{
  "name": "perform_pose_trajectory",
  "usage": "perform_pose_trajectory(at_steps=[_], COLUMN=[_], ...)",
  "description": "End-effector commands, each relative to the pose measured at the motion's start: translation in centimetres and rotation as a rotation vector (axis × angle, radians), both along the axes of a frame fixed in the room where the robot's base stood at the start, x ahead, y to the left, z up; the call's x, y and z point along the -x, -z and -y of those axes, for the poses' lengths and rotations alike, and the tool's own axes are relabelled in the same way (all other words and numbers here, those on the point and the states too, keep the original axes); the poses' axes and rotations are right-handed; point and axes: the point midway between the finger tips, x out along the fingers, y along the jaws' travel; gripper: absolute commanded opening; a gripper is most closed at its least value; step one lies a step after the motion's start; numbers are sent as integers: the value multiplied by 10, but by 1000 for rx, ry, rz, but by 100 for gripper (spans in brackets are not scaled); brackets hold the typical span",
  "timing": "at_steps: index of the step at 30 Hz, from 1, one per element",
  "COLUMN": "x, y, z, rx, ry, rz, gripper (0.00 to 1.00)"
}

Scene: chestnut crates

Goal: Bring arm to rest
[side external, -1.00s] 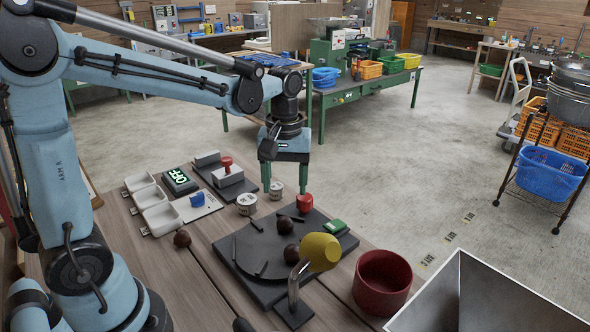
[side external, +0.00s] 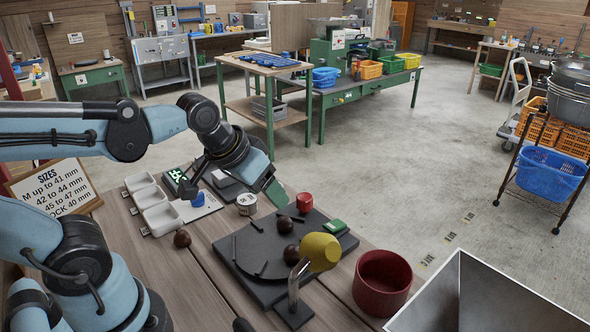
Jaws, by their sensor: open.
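My gripper (side external: 274,191) is tilted, with its green fingers pointing down and to the right, above the back of the bench near the red cup (side external: 304,202). It looks empty. One finger mostly hides the other. A brown chestnut (side external: 182,239) lies on the bench in front of the white three-part tray (side external: 146,222). Two more chestnuts (side external: 285,225) (side external: 291,254) lie on the dark round plate (side external: 262,269), which has several short black bars.
A yellow knob (side external: 320,251) on a bent metal post stands at the plate's front right. A dark red bowl (side external: 381,284) and a metal hopper (side external: 490,290) are further right. A grey can (side external: 246,204) stands behind the plate. A sizes sign (side external: 52,186) is at left.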

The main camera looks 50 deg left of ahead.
Motion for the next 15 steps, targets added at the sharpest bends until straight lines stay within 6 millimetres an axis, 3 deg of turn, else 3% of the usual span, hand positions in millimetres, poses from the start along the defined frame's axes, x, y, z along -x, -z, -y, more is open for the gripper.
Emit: perform_pose_trajectory(at_steps=[6,15], x=[8,8], y=[8,8], z=[3,3], rx=[-55,-61], ry=[96,104], rz=[88,95], gripper=[64,64])
